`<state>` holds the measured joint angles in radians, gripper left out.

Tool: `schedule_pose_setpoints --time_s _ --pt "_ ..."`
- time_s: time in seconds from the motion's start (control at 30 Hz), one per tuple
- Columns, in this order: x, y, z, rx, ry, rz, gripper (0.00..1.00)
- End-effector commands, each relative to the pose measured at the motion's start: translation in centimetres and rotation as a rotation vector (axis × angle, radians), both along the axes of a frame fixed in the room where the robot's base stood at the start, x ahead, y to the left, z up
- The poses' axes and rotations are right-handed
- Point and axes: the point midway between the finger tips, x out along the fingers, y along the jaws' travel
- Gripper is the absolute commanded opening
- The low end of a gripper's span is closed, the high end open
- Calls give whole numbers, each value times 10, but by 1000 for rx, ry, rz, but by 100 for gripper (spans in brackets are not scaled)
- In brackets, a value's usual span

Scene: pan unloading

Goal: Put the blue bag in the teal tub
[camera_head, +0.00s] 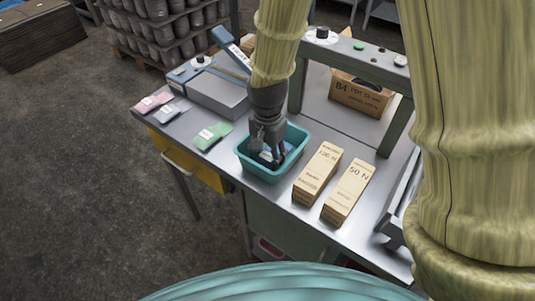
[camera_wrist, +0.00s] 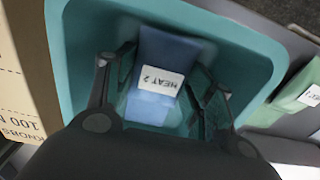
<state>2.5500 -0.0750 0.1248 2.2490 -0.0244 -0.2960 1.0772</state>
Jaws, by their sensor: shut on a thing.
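The teal tub (camera_head: 243,163) stands on the metal table, and its wall also shows in the wrist view (camera_wrist: 85,50). My gripper (camera_head: 275,155) reaches down into it from above. The blue bag (camera_wrist: 168,50), with a white label reading "HEAT 2", is between my fingers in the wrist view, inside the tub's outline. My gripper is shut on it. In the head view the blue bag (camera_head: 265,156) is mostly hidden by my fingers. I cannot tell whether it touches the tub's floor.
Pink (camera_head: 153,102), grey (camera_head: 172,111) and green (camera_head: 212,135) bags lie left of the tub. Two tan cartons (camera_head: 318,174) (camera_head: 348,192) stand close to its right. A grey device (camera_head: 216,90) and a green frame (camera_head: 349,58) are behind.

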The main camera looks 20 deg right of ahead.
Motion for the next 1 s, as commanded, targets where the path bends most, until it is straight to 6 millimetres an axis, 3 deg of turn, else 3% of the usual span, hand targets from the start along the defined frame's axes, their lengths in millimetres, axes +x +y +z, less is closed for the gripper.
schedule_pose_setpoints --time_s 0.47,0.5,0.6,1.0 --pt "0 0 -8 0 0 0 27" --pt "0 0 -7 1 -1 0 59" --pt "0 0 -7 1 -1 0 75" --pt "0 0 -4 1 -1 1 75"
